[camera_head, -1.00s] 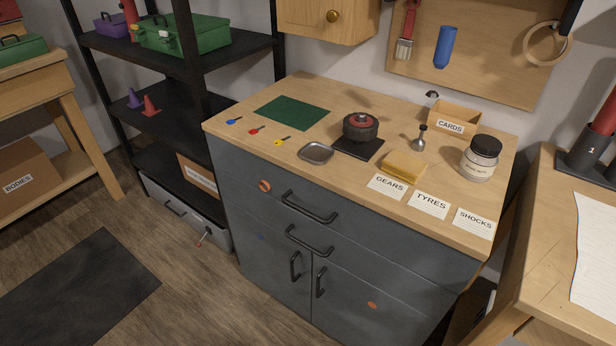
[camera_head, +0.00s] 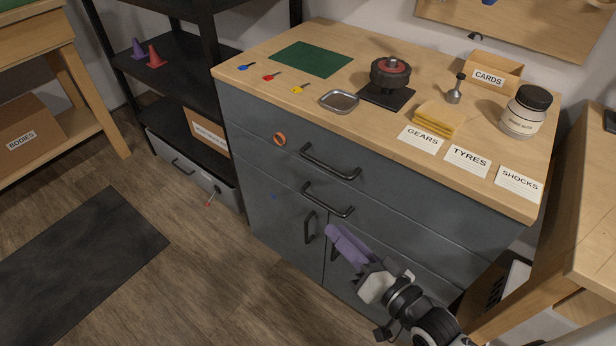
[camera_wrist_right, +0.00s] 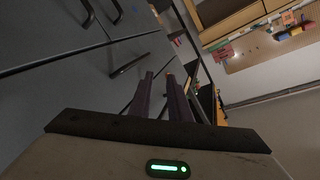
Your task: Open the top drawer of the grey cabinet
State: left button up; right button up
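The grey cabinet (camera_head: 258,175) stands under a wooden top, with two drawers above two doors. The top drawer (camera_head: 420,200) is closed flush; its dark bar handle (camera_head: 330,164) is left of its middle. The second drawer's handle (camera_head: 328,200) sits just below. My right gripper (camera_head: 334,236) has purple fingers and is in front of the doors, below both drawer handles and apart from the top one. In the right wrist view its two fingers (camera_wrist_right: 160,78) are apart with nothing between them. A dark handle (camera_wrist_right: 130,65) shows near their tips; I cannot tell which. My left gripper is out of view.
The wooden top (camera_head: 300,93) holds a metal tray (camera_head: 339,102), a yellow cloth (camera_head: 437,119), a jar (camera_head: 525,112) and label cards. A black shelf (camera_head: 183,72) stands left and a wooden bench (camera_head: 590,200) right. The floor before the cabinet is clear.

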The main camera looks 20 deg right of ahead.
aim_at(321, 162)
jog(key=w+r+m+t, duration=0.1)
jog(key=w+r, duration=0.1)
jog(key=w, duration=0.2)
jog(key=w+r+m+t+b, duration=0.1)
jog(key=w+r, duration=0.2)
jog(key=w, duration=0.1)
jog(key=w+r+m+t+y+b, duration=0.1)
jog(key=w+r, duration=0.2)
jog(key=w, duration=0.1)
jog(key=shift+w+a+m+t, duration=0.2)
jog(key=shift+a+m+t, duration=0.1)
jog(key=shift+m, duration=0.1)
jog(key=shift+w+a+r, duration=0.1)
jog(key=shift+w+a, duration=0.05)
jog(key=shift+w, duration=0.4)
grip_shut()
